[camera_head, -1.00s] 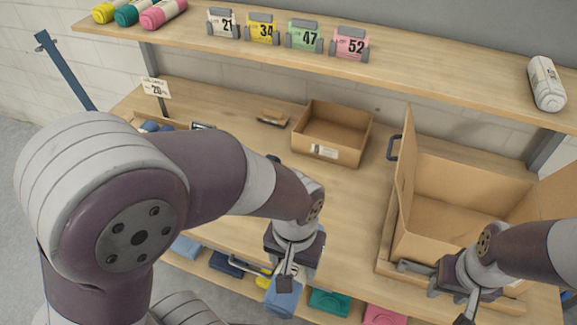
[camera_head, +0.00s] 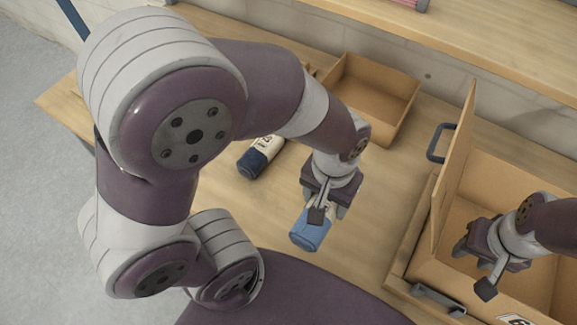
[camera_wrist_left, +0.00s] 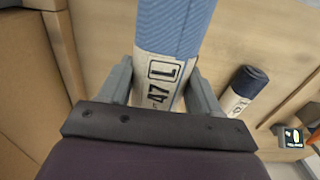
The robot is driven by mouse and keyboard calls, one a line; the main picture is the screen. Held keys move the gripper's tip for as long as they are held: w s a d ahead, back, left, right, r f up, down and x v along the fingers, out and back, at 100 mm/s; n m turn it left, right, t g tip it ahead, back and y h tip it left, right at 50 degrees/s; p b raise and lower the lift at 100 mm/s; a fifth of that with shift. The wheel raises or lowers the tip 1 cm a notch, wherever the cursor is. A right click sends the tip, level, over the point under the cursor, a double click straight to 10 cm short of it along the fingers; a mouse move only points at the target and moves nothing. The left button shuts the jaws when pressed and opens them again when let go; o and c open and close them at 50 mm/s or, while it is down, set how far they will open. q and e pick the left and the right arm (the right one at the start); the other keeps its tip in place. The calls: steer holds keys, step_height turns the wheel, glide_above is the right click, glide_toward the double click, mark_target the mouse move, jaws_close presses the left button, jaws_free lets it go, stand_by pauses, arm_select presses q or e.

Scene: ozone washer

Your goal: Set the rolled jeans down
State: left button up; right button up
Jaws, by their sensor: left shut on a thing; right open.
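The rolled jeans (camera_head: 309,232) are a light blue roll with a cream band. In the left wrist view the roll (camera_wrist_left: 172,28) shows a band marked "47 L" between my fingers. My left gripper (camera_head: 322,203) is shut on the roll at its band, over the middle of the wooden table (camera_head: 350,262). I cannot tell whether the roll touches the table. My right gripper (camera_head: 478,268) is open and empty, over the large open box at the right.
A navy roll with a cream band (camera_head: 254,163) lies on the table left of my left gripper. A small open cardboard box (camera_head: 396,92) stands behind. The large open box (camera_head: 455,180) is at the right, with its raised flap facing the left gripper. Table between is bare.

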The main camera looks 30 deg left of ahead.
arm_select(q)
steer(key=w+f, duration=0.2)
steer(key=w, duration=0.2)
steer(key=w+f, duration=0.2)
steer(key=w, duration=0.2)
steer(key=w+f+p, duration=0.1)
steer(key=w+f, duration=0.2)
steer(key=w, duration=0.1)
steer(key=shift+a+f, duration=0.1)
steer(key=shift+a, duration=0.25)
steer(key=shift+w+f, duration=0.1)
steer(key=shift+f, duration=0.2)
step_height(320, 180, down, 3)
steer(key=shift+p, duration=0.5)
steer(key=shift+w+f, duration=0.1)
steer(key=shift+f, duration=0.3)
arm_select(e)
steer(key=shift+w+r, duration=0.4)
steer(key=shift+r, duration=0.1)
